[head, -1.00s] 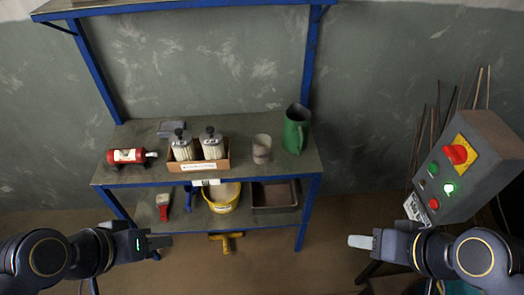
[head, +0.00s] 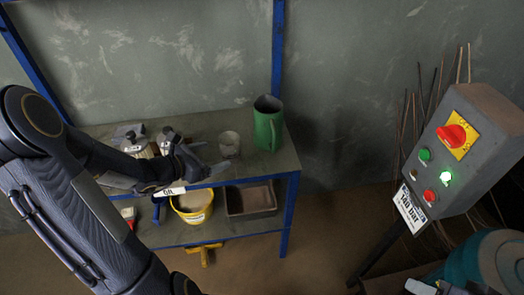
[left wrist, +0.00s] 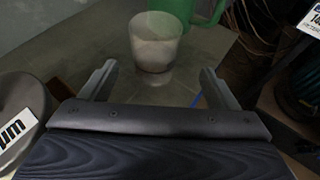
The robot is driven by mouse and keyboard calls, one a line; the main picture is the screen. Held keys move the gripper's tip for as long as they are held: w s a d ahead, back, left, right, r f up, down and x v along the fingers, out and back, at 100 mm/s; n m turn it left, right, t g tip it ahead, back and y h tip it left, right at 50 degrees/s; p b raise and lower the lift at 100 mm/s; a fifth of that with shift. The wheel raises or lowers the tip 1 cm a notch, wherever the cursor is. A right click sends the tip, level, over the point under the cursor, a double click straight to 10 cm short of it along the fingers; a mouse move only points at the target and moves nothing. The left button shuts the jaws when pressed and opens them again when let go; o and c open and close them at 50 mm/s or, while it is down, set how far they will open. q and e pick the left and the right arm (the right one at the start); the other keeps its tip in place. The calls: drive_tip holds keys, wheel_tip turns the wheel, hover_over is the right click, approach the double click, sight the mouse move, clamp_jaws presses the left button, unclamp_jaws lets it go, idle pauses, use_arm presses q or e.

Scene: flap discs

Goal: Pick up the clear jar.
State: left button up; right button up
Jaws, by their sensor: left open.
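The clear jar (head: 229,144), a see-through tumbler shape, stands upright on the bench top, left of the green jug. In the left wrist view the jar (left wrist: 155,42) is beyond the open fingers, roughly centred between them. My left gripper (head: 212,160) is open and empty, just left of and in front of the jar; it also shows in the left wrist view (left wrist: 158,72). A gap separates the fingertips from the jar. My right gripper (head: 422,287) shows only in part at the bottom edge; its jaw state is unclear.
The green jug (head: 267,124) stands close behind and right of the jar. Lidded containers (head: 168,140) are partly hidden by my left arm. The lower shelf holds a yellow bucket (head: 194,205) and a dark tray (head: 251,199). A control box (head: 463,150) stands at right.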

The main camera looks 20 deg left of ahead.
sight(223, 152)
use_arm(q)
drive_tip(key=shift+n, duration=0.3)
drive_tip(key=x, duration=0.8)
drive_tip(key=shift+w+a+f+b, duration=0.25)
drive_tip(key=shift+a+f+b, duration=0.05)
drive_tip(key=shift+b, duration=0.1)
drive_tip(key=c, duration=1.1)
